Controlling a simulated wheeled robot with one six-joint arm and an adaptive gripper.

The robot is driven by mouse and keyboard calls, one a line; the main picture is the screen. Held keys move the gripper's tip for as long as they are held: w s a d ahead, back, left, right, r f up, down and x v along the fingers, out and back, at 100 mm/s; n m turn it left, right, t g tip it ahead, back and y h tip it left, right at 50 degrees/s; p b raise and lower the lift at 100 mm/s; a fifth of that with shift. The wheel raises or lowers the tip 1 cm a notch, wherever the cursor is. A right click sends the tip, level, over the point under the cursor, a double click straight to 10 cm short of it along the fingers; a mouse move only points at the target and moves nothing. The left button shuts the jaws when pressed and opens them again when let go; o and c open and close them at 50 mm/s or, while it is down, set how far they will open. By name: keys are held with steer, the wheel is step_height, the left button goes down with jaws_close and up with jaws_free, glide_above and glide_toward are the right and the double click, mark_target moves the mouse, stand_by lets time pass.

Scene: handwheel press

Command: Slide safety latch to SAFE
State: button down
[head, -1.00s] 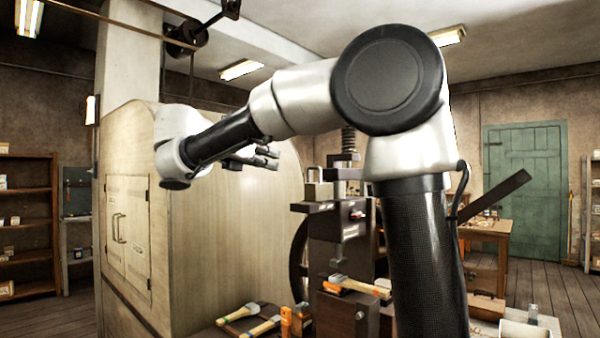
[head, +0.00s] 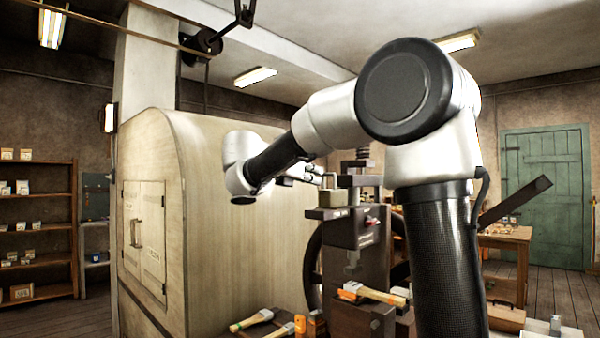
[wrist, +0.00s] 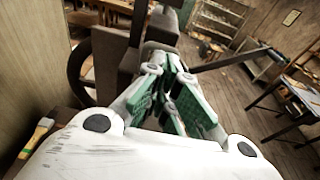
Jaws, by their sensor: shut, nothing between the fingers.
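The dark handwheel press (head: 340,255) stands at the centre of the head view, partly hidden behind my arm. A small red-tipped part (head: 372,221) shows on its front face and may be the safety latch; it is too small to be sure, and no SAFE mark can be read. My gripper (head: 314,174) is at the upper left of the press, close to a pale block (head: 335,205) on its top. I cannot tell whether they touch. In the wrist view my gripper (wrist: 182,98) has its green-padded fingers together and empty, with the dark press body just beyond.
A large cream cabinet (head: 230,220) with a curved top stands left of the press, close to my forearm. Brushes (head: 252,320) and an orange-handled tool (head: 368,293) lie at the press's foot. A dark lever (head: 515,200) sticks out right. Shelves (head: 35,240) stand far left.

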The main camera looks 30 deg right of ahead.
mark_target(330, 175)
steer(key=shift+x, duration=1.6)
steer(key=x, duration=0.4)
steer(key=shift+d+r, duration=0.15)
steer(key=shift+r, duration=0.25)
